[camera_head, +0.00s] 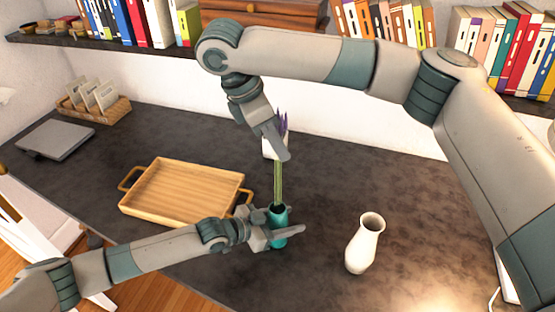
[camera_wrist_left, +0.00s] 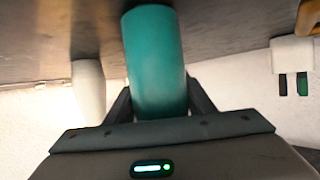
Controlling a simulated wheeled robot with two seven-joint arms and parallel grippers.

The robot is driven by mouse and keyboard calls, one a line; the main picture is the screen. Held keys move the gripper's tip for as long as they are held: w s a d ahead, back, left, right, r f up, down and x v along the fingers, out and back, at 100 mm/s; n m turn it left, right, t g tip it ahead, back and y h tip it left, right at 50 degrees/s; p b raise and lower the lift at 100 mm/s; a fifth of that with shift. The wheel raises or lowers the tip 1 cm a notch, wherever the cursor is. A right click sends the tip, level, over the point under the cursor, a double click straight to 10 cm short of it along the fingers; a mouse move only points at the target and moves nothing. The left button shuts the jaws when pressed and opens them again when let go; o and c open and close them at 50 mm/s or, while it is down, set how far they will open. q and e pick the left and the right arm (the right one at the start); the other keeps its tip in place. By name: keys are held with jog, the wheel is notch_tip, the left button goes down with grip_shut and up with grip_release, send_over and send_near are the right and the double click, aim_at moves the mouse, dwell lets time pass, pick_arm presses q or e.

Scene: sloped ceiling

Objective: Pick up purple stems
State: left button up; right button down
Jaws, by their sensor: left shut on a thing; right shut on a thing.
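The purple stems (camera_head: 278,182) are upright, with purple tops and long green stalks. My right gripper (camera_head: 281,152) is shut on them near the top, partly hiding the purple part. Their lower ends are at the mouth of the teal vase (camera_head: 279,217); I cannot tell whether they are inside or just above or behind it. My left gripper (camera_head: 272,236) is shut on the teal vase, which stands upright in the head view. In the left wrist view the teal vase (camera_wrist_left: 155,60) fills the gap between the fingers; the stems are not visible there.
A white vase (camera_head: 364,243) stands to the right on the dark countertop (camera_head: 420,230). A wooden tray (camera_head: 180,190) with handles lies to the left. A closed grey laptop (camera_head: 56,140) and a basket (camera_head: 95,108) are farther left. Bookshelves line the back.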

jog(key=shift+r, duration=0.6)
pick_arm(q)
jog(key=o, duration=1.3)
jog(key=v, duration=1.2)
jog(key=shift+a, duration=0.1)
jog(key=shift+a, duration=0.1)
pick_arm(e)
jog(key=shift+a, duration=0.1)
